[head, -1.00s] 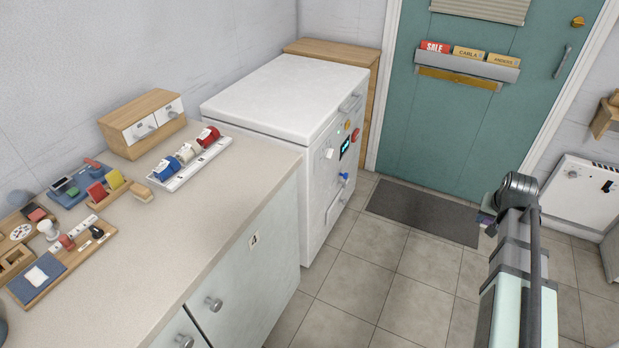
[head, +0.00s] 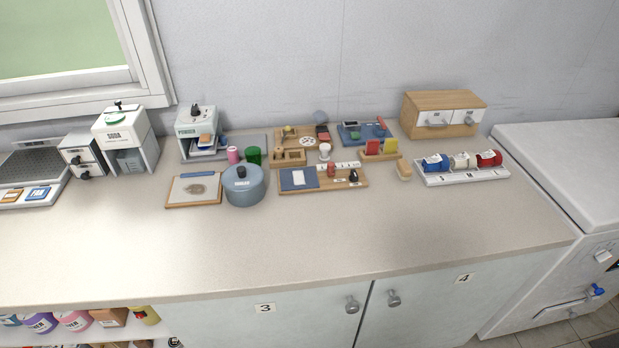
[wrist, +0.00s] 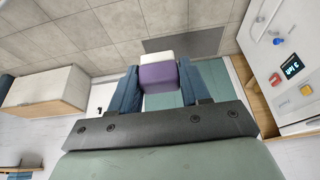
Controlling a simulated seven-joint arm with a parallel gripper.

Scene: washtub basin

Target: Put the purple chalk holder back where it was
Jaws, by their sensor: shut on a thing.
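The purple chalk holder (wrist: 158,78) shows in the wrist view as a small purple block with a white part on its far side. My gripper (wrist: 159,84) is shut on it, with one dark blue finger on each side. The holder is held up over the tiled floor, away from the counter. The head view shows neither my gripper nor the holder.
In the head view, the counter (head: 370,235) has a clear front strip. Along its back stand a blue-grey lidded pot (head: 244,190), a clipboard (head: 194,190), a wooden tray (head: 345,182), a white spool rack (head: 470,176) and a wooden drawer box (head: 420,105).

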